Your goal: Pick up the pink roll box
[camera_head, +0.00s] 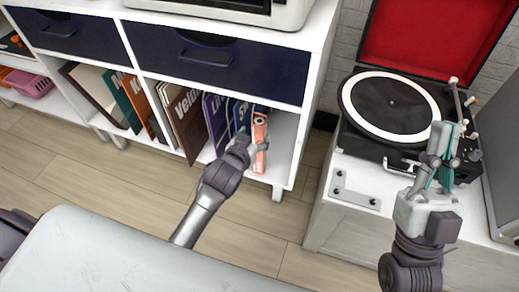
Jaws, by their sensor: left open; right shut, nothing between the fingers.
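The pink roll box (260,129) stands upright in the lower right shelf compartment, at the right end of a row of books. My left gripper (253,143) is open right at the box, in front of its middle. A finger overlaps the box in the picture; I cannot tell whether it touches. Part of the box is hidden behind the gripper. My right gripper (440,146) is shut and empty, raised in front of the record player, far to the right of the box.
The white shelf unit (290,184) has dark blue drawers (225,65) above the compartment. Several books (180,110) fill the left part. A record player (385,105) stands on a cabinet (325,215) at right. A pink basket (32,84) sits far left.

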